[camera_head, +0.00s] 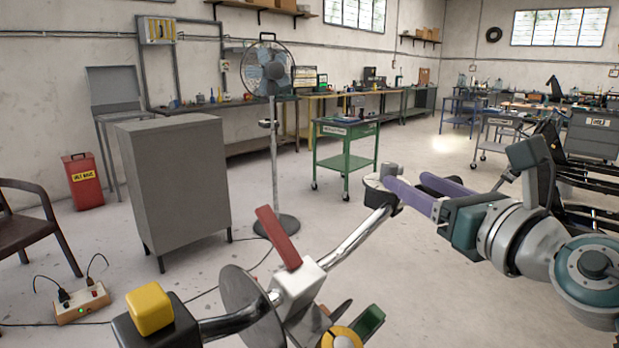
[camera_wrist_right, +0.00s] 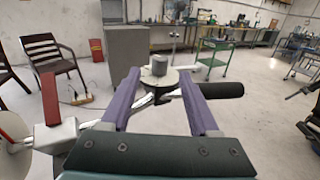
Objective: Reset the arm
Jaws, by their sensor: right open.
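The metal arm (camera_head: 352,240) reaches up and right from a white block (camera_head: 298,287) with a red lever (camera_head: 278,237). Its far end carries a pale disc with a grey knob (camera_head: 389,170), and a black handle (camera_wrist_right: 222,90) shows in the right wrist view. My right gripper (camera_head: 410,182), with purple fingers, is open at this end. In the right wrist view, the grey knob (camera_wrist_right: 159,66) appears between the fingertips, slightly beyond them; contact cannot be told. My left gripper is not in view.
A yellow block (camera_head: 150,307) and a round metal plate (camera_head: 250,308) belong to the near mechanism. A grey cabinet (camera_head: 178,190), a standing fan (camera_head: 268,70) and a green cart (camera_head: 345,140) stand behind. A power strip (camera_head: 82,302) lies at left.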

